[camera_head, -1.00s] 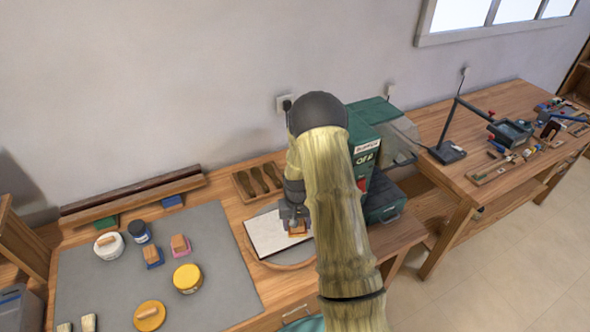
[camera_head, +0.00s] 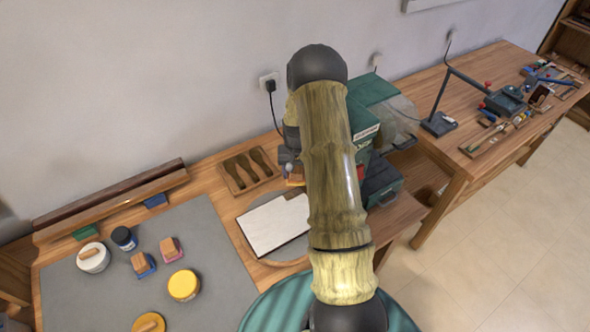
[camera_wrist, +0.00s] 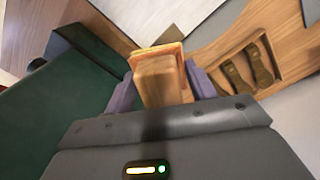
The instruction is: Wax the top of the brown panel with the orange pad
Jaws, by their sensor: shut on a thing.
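My gripper (camera_wrist: 160,85) is shut on a wooden block with an orange pad (camera_wrist: 157,52) on its end. In the head view the orange pad (camera_head: 295,180) shows just left of my arm, with my gripper (camera_head: 291,167) partly hidden behind the arm. The panel on the bench (camera_head: 274,224) has a pale, near-white top and a dark edge, not a clearly brown face. The panel's pale corner (camera_wrist: 155,12) shows in the wrist view.
A tool tray (camera_head: 247,172) stands close left of my gripper. A green machine (camera_head: 372,90) stands right behind my arm. On the grey mat (camera_head: 215,250) are blue (camera_head: 142,264) and pink (camera_head: 171,248) pads, jars and a yellow tin (camera_head: 184,285).

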